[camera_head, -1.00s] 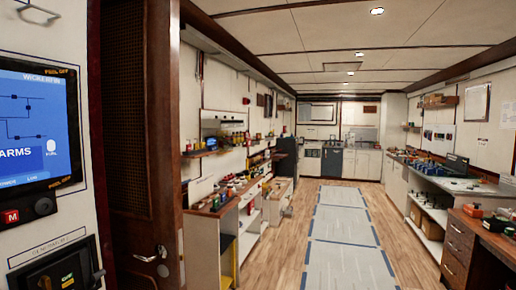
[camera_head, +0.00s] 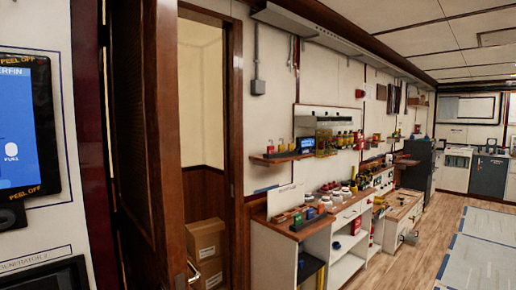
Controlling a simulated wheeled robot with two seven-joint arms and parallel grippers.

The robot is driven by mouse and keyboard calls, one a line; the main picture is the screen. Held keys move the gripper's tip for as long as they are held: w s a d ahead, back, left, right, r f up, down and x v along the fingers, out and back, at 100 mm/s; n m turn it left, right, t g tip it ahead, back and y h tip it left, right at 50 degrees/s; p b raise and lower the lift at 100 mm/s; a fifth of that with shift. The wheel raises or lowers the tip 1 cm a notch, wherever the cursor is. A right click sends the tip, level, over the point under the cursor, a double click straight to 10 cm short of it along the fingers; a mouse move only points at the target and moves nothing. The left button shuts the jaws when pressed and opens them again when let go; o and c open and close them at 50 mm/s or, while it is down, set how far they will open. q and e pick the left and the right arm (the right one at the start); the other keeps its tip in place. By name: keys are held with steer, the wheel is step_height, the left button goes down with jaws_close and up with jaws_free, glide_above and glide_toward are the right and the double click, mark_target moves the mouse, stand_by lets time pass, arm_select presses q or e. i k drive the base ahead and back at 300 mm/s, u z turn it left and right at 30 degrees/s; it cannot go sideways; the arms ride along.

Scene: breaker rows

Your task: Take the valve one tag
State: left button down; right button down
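I cannot make out a valve one tag in this view. Small items in several colours stand on the left workbench (camera_head: 288,229) and on the small wall shelf (camera_head: 282,157) above it, too small to read. Neither of my grippers shows in the head view.
A dark wooden door (camera_head: 160,130) stands open at the left, with cardboard boxes (camera_head: 206,240) in the space behind it. A screen panel (camera_head: 22,135) is at the far left. Grey floor mats (camera_head: 480,265) lie on the wooden floor at right, which is clear.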

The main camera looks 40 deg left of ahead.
mark_target(282, 147)
steer(key=u, duration=0.65)
steer(key=i, duration=0.95)
steer(key=z, duration=0.45)
steer(key=i, duration=2.4)
steer(key=u, duration=3.2)
